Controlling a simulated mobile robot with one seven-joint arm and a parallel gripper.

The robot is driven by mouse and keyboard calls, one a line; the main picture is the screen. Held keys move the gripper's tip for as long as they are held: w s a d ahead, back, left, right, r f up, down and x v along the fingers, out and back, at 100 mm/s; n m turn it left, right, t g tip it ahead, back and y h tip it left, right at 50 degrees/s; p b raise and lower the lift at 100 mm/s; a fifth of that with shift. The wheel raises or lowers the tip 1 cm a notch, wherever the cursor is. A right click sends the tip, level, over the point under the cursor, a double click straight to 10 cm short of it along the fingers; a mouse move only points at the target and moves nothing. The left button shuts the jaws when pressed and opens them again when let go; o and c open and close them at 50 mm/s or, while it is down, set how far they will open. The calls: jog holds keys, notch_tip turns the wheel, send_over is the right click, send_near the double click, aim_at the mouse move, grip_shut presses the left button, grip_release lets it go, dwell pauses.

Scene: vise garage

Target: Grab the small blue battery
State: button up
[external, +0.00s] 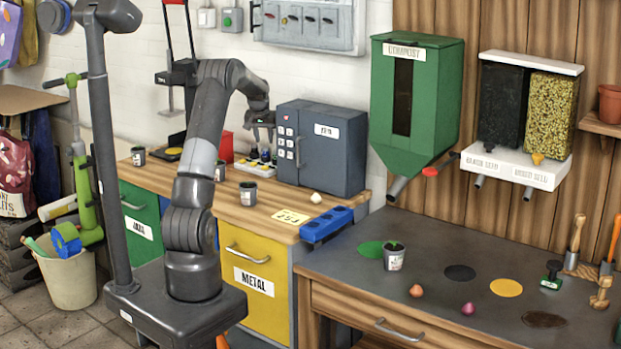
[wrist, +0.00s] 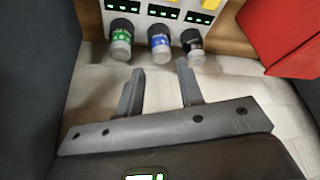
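The small blue battery (wrist: 159,42) stands in a light charger panel (wrist: 148,20), between a green battery (wrist: 121,40) and a black one (wrist: 192,42). In the external view the charger (external: 257,168) sits on the wooden counter, with the batteries too small to tell apart surely. My gripper (wrist: 160,66) is open and empty. In the wrist view its two fingertips lie just short of the blue battery, which lines up with the gap between them. In the external view my gripper (external: 262,127) hangs above the charger.
A dark blue-grey locker box (external: 335,150) with a keypad stands close to the right of my gripper. A red box (external: 226,146) stands to the left, also seen in the wrist view (wrist: 287,35). Dark cups (external: 248,193) and a white round item (external: 315,198) stand on the counter.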

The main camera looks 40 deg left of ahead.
aim_at(265, 148)
jog(key=x, duration=0.5)
jog(key=shift+s+f, duration=0.1)
jog(key=shift+f, duration=0.15)
grip_shut()
